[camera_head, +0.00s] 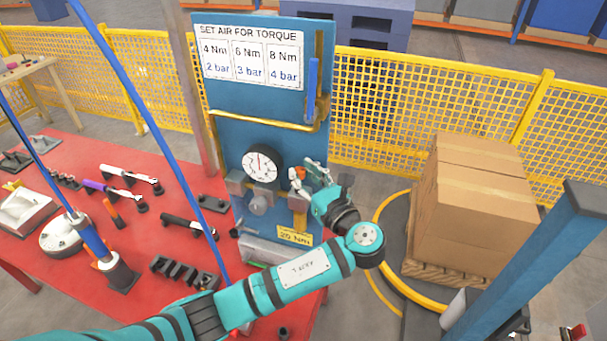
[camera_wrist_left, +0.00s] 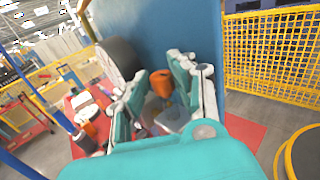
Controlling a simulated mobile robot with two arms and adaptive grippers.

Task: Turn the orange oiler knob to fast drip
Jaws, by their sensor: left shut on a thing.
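The orange oiler knob (camera_wrist_left: 161,83) shows in the left wrist view between the two fingers of my left gripper (camera_wrist_left: 157,86). In the head view my left gripper (camera_head: 307,173) is at the right side of the blue panel (camera_head: 225,110), just right of the round gauge (camera_head: 260,160). It is shut on the orange knob, which its fingers mostly hide in the head view. An orange-yellow body (camera_head: 298,206) shows just below the fingers. The knob's setting marks cannot be read. My right gripper is not in view.
A grey regulator knob (camera_head: 259,205) sits below the gauge, and a yellow 20 Nm label (camera_head: 294,236) is lower right. The red table (camera_head: 95,165) holds several tools. A yellow mesh fence (camera_head: 400,100) stands behind, and cardboard boxes (camera_head: 470,205) stand right.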

